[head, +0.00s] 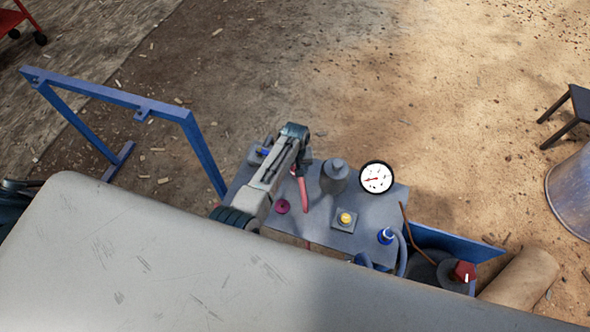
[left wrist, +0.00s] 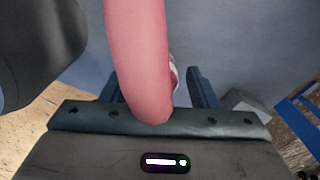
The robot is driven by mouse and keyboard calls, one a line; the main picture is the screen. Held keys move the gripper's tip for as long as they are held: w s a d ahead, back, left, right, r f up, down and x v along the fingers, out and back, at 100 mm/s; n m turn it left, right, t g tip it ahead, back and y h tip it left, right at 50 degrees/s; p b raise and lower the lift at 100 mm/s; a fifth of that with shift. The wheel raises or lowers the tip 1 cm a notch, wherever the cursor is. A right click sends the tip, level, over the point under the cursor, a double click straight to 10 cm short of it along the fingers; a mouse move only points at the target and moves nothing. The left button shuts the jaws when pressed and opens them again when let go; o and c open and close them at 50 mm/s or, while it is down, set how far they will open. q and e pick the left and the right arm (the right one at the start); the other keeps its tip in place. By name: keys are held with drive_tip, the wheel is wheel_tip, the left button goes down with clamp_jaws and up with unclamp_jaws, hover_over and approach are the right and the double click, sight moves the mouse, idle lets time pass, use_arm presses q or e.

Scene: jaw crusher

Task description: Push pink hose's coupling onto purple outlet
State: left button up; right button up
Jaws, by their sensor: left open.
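The pink hose (head: 301,189) hangs beside my left gripper above the grey panel in the head view. In the left wrist view the pink hose (left wrist: 138,60) crosses close in front of the camera. A small white and red end piece (left wrist: 174,73), perhaps its coupling, shows partly behind it. My left gripper (head: 298,166) is open, its fingers on either side of the hose in the left wrist view; contact cannot be told. A purple round fitting (head: 282,206), apparently the outlet, sits on the panel left of the hose. My right gripper is not in view.
The grey panel (head: 318,226) also carries a grey cylinder (head: 335,176), a dial gauge (head: 377,178), a yellow button (head: 345,218) and a blue fitting with a hose (head: 385,236). A large grey body (head: 150,260) fills the near side. A blue frame (head: 110,95) stands left.

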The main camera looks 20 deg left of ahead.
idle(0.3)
use_arm(q)
drive_tip(key=c, duration=1)
wheel_tip(320, 180, up, 10)
drive_tip(key=shift+f+b, duration=0.1)
drive_tip(key=shift+b, duration=0.3)
